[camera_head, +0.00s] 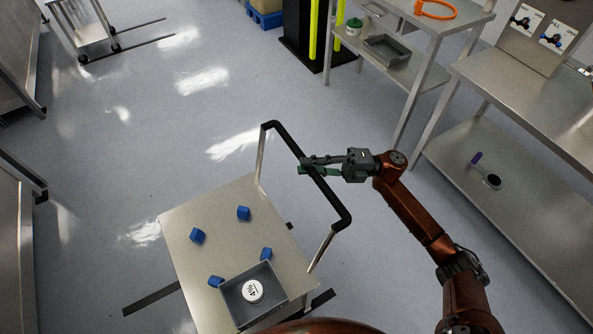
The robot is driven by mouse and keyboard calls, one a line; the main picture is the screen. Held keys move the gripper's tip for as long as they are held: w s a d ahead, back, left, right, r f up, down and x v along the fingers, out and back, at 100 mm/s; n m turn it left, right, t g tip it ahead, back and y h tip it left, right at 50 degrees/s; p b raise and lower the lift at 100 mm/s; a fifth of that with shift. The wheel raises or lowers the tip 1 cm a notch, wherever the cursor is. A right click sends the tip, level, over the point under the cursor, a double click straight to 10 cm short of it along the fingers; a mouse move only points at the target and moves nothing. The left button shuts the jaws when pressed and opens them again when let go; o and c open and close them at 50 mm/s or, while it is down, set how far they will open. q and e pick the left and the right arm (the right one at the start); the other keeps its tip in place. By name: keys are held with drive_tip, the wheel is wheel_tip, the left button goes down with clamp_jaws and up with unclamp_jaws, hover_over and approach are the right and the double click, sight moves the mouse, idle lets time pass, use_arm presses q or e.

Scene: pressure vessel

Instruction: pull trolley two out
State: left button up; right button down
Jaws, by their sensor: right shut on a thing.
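A low trolley (205,240) with a flat beige top stands in the lower middle of the head view. Its black push handle (335,204) rises on grey posts at its right side. My right gripper (306,167) reaches in from the right and is shut on the handle's bar, near its middle. On the trolley top are several small blue blocks (243,213) and a grey tray (234,299) holding a white round piece with a printed label (252,291). My left gripper is not in view. No number marking the trolley can be read for certain.
Another trolley (88,32) stands at the upper left beside dark floor lines. Steel benches line the right (520,85) and left edges. A shelf unit (410,70) with a grey bin stands at the upper right. The floor (140,130) left of the handle is clear.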

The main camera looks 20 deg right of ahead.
drive_tip(key=shift+w+d+r, duration=0.2)
drive_tip(key=shift+d, duration=0.25)
drive_tip(key=c, duration=1.8)
unclamp_jaws()
drive_tip(key=shift+f, duration=0.1)
drive_tip(key=shift+s, duration=0.1)
drive_tip(key=v, duration=1.2)
drive_tip(key=shift+a+f, duration=0.1)
drive_tip(key=shift+f, duration=0.05)
